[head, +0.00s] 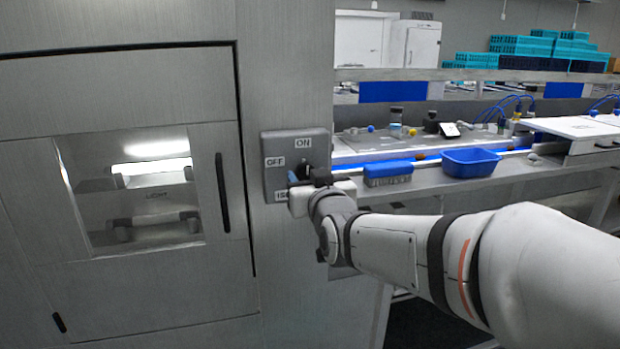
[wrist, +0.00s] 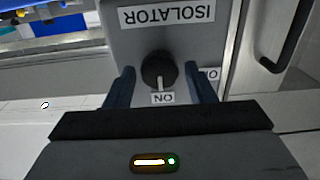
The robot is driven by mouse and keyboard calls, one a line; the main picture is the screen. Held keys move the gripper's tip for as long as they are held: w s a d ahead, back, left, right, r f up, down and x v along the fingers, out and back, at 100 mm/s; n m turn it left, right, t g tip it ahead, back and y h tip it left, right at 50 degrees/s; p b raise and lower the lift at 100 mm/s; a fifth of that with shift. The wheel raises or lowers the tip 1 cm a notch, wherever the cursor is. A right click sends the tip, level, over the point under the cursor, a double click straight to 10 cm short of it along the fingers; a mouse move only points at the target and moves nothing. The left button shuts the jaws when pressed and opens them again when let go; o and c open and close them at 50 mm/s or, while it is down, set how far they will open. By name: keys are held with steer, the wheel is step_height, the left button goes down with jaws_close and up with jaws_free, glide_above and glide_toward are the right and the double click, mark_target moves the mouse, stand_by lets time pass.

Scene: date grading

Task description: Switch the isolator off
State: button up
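The isolator (head: 283,142) is a grey box on the machine's steel front, labelled ON at the top and OFF at the left in the head view. The wrist view sees it upside down (wrist: 120,45). Its round black knob (wrist: 158,68) has a white pointer line aimed at the ON label (wrist: 163,98). My gripper (head: 303,177) is at the box, covering part of its lower label in the head view. Its two dark blue fingers stand open on either side of the knob in the wrist view, with gaps showing; I see no contact.
Left of the isolator is a steel door with a lit window (head: 150,190) and a black vertical handle (head: 222,192). To the right, a bench carries a blue bin (head: 470,163) and a blue brush-like block (head: 388,172). Teal crates (head: 520,46) are stacked behind.

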steer(key=c, duration=0.8)
steer(key=shift+o, duration=0.2)
steer(key=shift+f+n+b, duration=0.1)
steer(key=shift+n+b, duration=0.2)
steer(key=shift+b, duration=0.1)
steer(key=shift+f+n+b, duration=0.15)
steer(key=shift+n+b, duration=0.75)
steer(key=shift+b, duration=0.15)
steer(key=n+b, duration=0.2)
steer(key=n, duration=0.1)
steer(key=shift+n, duration=0.3)
steer(key=n+b, duration=0.1)
steer(key=n, duration=0.3)
steer(key=shift+r, duration=0.2)
steer(key=shift+n, duration=1.9)
steer(key=o, duration=1)
